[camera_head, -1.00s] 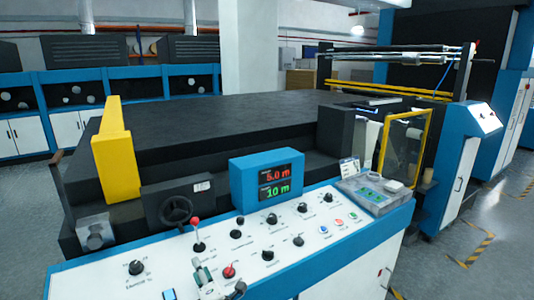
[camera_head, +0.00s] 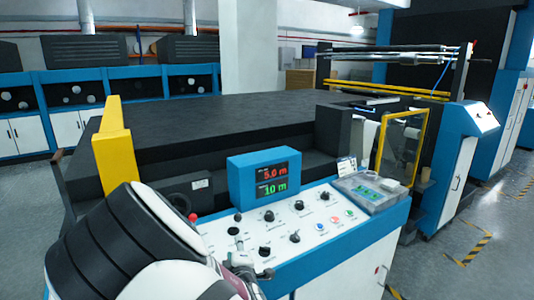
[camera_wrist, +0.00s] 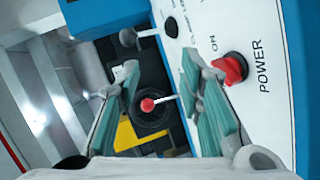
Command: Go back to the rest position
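My gripper (camera_wrist: 160,105) shows in the wrist view with its two teal-padded fingers spread apart and nothing between them. Beyond the gap is a red-knobbed lever (camera_wrist: 147,104) on the white panel. A red POWER knob (camera_wrist: 231,68) is just right of the right finger. In the head view my arm covers the lower left of the control panel (camera_head: 350,245), and my gripper is only partly visible low by the panel's front edge. The red lever knob (camera_head: 193,217) shows just past my arm.
A blue display box (camera_head: 240,185) reads 5.0 m and 10 m. Black knobs and coloured buttons fill the panel's right part. Behind stand a large dark machine bed (camera_head: 230,120), a yellow bracket (camera_head: 115,150) and a yellow-framed guard (camera_head: 402,150). Floor at the right is open.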

